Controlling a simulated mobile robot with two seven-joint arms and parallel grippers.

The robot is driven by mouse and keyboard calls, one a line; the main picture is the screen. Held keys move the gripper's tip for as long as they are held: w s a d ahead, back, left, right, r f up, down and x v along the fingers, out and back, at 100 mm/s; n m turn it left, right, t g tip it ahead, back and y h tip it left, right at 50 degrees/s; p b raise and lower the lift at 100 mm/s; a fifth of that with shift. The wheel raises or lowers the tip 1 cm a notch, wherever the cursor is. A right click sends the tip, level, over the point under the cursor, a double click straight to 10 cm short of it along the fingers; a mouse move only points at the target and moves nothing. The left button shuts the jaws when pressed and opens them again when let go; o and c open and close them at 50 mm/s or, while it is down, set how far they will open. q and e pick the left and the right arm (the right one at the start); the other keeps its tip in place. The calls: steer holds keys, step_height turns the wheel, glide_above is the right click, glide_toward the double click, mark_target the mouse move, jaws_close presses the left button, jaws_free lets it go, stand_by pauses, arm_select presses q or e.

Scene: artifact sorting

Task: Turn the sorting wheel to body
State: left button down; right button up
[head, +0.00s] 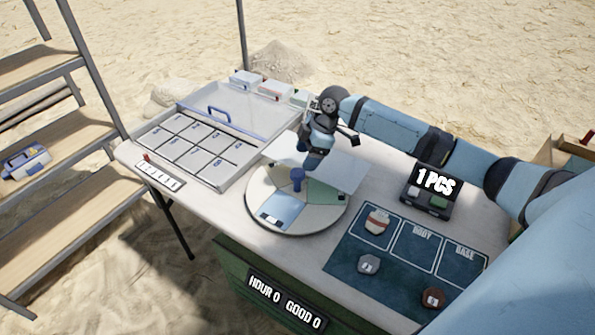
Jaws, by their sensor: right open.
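The round sorting wheel (262,187) lies flat on the table, with a light blue section at its front and a green one at its right. A dark blue knob (297,176) stands at its centre. A pale translucent panel (345,172) rises over its back right part. My right gripper (313,160) is open and points down just above and behind the knob; I cannot tell whether it touches anything. No wheel label for body is readable. My left gripper is out of view.
A dark blue mat (340,248) marked with a body cell holds several sherds. A counter (434,190) reads 1 PCS. A compartment tray (262,113) with a blue handle lies at left. Small boxes (247,79) line the back. A shelf (55,70) stands left of the table.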

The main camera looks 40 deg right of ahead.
mark_target(298, 172)
steer(key=x, duration=0.6)
steer(key=shift+r, duration=0.1)
steer(key=c, duration=1.3)
